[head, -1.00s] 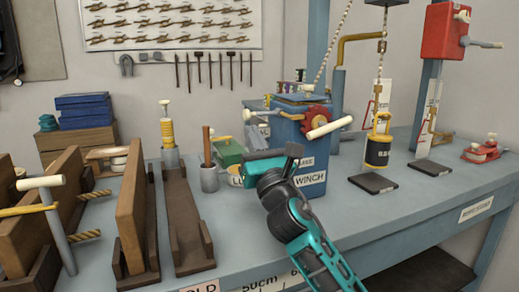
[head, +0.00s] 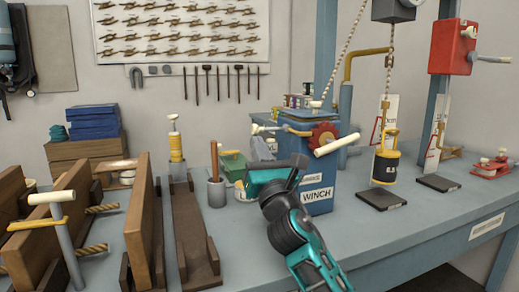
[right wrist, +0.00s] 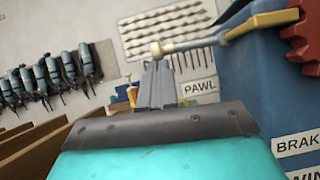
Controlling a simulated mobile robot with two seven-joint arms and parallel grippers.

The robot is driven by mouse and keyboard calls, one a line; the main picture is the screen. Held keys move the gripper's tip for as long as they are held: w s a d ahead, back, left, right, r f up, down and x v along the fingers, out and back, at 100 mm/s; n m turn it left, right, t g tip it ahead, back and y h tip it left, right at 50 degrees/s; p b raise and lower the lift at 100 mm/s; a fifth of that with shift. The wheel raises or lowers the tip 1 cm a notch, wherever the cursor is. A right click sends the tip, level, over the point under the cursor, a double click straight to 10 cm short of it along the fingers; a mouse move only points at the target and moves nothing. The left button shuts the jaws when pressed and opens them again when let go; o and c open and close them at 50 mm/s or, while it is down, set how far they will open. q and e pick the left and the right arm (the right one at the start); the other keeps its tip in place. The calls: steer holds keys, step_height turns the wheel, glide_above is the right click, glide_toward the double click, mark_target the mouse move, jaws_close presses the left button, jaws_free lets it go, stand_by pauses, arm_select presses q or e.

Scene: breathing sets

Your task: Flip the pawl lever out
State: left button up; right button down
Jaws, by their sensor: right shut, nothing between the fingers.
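The winch (head: 319,208) is a blue box with a red toothed wheel (head: 323,137) and a cream crank grip. The pawl lever (right wrist: 262,22) is a yellow arm by the red wheel, with a metal rod running left to a pale knob (right wrist: 156,50); the lever also shows small in the head view (head: 297,131). My right gripper (right wrist: 160,66) is shut and empty. Its fingertips are just below the knob in the right wrist view; I cannot tell whether they touch. In the head view the right gripper (head: 262,148) is in front of the winch's left side. My left gripper is not in view.
A PAWL label (right wrist: 201,87) is on the winch. A green box (head: 233,165) and a grey cup (head: 216,191) stand left of the gripper. A hanging weight (head: 385,167) is to the right. Wooden boards (head: 143,220) fill the left. The bench front right is clear.

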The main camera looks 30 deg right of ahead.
steer(key=shift+a+r+m+g+h+p, duration=0.1)
steer(key=shift+r+m+g+h+p, duration=0.1)
steer(key=shift+r+m+h+p, duration=0.45)
steer(key=shift+a+r+m+g+h+p, duration=0.1)
steer(key=shift+r+m+g+h+p, duration=0.2)
steer(key=shift+m, duration=0.65)
steer(key=shift+a+r+m+g+h+p, duration=0.1)
steer(key=shift+r+m+h+p, duration=0.2)
steer(key=shift+m+h, duration=0.4)
arm_select(q)
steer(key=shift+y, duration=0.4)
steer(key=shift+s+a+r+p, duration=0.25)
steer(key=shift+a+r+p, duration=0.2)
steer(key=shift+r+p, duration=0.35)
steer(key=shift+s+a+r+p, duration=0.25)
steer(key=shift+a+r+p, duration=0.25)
steer(key=shift+p, duration=0.55)
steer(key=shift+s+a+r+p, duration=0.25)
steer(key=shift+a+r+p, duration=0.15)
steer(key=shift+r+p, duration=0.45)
arm_select(e)
steer(key=shift+d+r+m+g+h, duration=0.1)
steer(key=shift+r+m+g+h, duration=0.5)
steer(key=shift+m, duration=0.85)
steer(key=shift+d+r+m+g+h, duration=0.1)
steer(key=shift+r+m+g+h, duration=0.5)
steer(key=shift+m, duration=0.9)
steer(key=shift+d+r+m+g+h, duration=0.1)
steer(key=shift+r+m+g+h, duration=0.45)
steer(key=shift+m, duration=0.9)
